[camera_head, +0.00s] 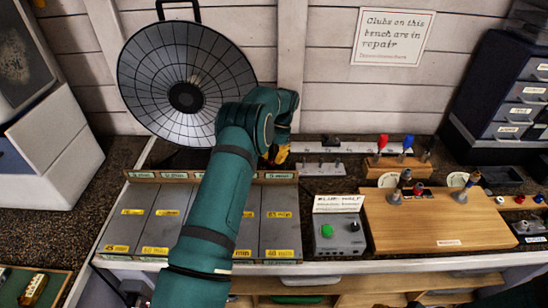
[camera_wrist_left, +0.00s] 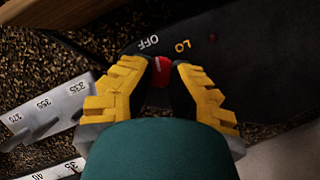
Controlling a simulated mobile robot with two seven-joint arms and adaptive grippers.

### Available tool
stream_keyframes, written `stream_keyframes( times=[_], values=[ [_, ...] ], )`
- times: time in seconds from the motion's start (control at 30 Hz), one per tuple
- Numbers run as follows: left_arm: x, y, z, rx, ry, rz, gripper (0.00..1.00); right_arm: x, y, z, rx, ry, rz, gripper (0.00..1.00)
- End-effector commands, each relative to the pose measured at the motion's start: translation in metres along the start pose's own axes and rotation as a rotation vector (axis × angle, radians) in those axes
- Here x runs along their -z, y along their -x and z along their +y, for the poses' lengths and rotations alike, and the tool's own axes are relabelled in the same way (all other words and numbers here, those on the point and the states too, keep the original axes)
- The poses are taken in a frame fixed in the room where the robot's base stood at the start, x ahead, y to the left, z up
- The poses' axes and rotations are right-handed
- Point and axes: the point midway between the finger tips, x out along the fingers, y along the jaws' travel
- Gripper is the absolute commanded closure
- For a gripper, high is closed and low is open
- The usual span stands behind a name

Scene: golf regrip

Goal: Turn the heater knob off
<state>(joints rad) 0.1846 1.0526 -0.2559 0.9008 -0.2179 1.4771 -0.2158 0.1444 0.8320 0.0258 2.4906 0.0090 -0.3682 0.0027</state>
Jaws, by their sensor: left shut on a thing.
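The heater (camera_head: 165,62) is a round dish with a wire grille and a dark centre, standing at the back left of the bench. In the left wrist view, its dark base (camera_wrist_left: 235,60) carries the labels OFF and LO. The red knob (camera_wrist_left: 161,66) sits just below these labels, with a pale mark on its face. My left gripper (camera_wrist_left: 161,80) has its yellow fingers on either side of the knob and is shut on it. In the head view, my left gripper (camera_head: 276,154) is mostly hidden behind my teal arm, and the knob is hidden.
A grey tray (camera_head: 130,229) with yellow labels lies under my left arm. A small grey box (camera_head: 327,246) with a green button and a wooden board (camera_head: 400,228) lie to the right. Dark drawers (camera_head: 505,85) stand at the back right.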

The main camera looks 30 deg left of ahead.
Motion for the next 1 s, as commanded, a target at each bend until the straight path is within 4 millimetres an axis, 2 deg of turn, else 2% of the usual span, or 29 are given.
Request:
stream_keyframes(
  times=[0.03, 0.57, 0.6, 0.7, 1.0],
  values=[
    [-0.0024, -0.0089, -0.0007, -0.008, 0.011, -0.022, 1.00, 0.0000, -0.0004, 0.0002, 0.000, 0.000, 0.000, 0.53],
    [-0.0023, -0.0086, -0.0005, -0.016, 0.032, -0.022, 1.00, 0.0001, -0.0003, 0.0002, 0.000, 0.000, 0.000, 0.53],
    [-0.0022, -0.0086, -0.0005, -0.016, 0.032, -0.022, 0.74, 0.0001, -0.0003, 0.0002, 0.000, 0.000, 0.000, 0.53],
    [-0.0020, -0.0078, -0.0004, -0.016, 0.031, -0.020, 0.40, 0.0001, -0.0003, 0.0002, 0.000, 0.000, 0.000, 0.53],
    [-0.0007, -0.0029, 0.0002, -0.014, 0.030, -0.009, 0.40, 0.0000, -0.0001, 0.0001, 0.000, 0.000, 0.000, 0.53]
  ],
)
